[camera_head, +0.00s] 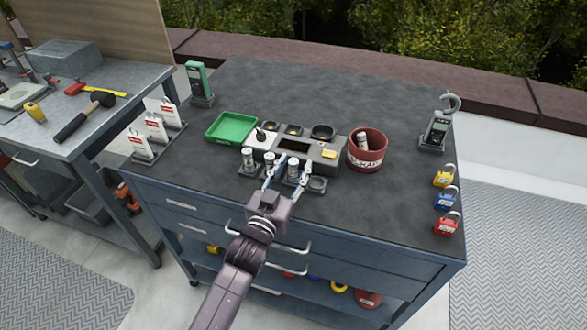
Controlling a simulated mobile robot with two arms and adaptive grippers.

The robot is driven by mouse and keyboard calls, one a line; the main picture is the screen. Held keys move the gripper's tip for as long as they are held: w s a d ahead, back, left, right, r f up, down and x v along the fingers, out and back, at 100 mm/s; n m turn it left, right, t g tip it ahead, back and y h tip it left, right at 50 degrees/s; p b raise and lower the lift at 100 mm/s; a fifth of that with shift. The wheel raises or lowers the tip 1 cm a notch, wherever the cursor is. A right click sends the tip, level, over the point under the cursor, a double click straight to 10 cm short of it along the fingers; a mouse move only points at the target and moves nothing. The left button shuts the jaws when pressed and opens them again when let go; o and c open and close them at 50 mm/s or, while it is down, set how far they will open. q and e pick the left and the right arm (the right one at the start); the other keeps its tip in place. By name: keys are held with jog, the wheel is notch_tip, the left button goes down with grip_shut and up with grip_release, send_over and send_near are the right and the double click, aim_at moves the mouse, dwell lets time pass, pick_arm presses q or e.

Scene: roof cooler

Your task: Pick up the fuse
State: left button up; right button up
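Several small white-and-grey cylinders that look like fuses stand in a row at the front of a grey device on the dark bench top. The right one (293,168) shows between the fingers of my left gripper (294,164). The fingers are spread to either side of it; I cannot tell whether they touch it. Another fuse-like cylinder (363,141) stands in a dark red bucket (367,156). My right gripper is not in view.
The grey device (327,153) with dials is just behind the row. A green tray (232,127), tags on a stand (155,130) and a green meter (196,82) are left. The front right top is clear.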

pick_arm(q)
grip_shut()
dwell(0.3)
jog(key=shift+r, duration=0.15)
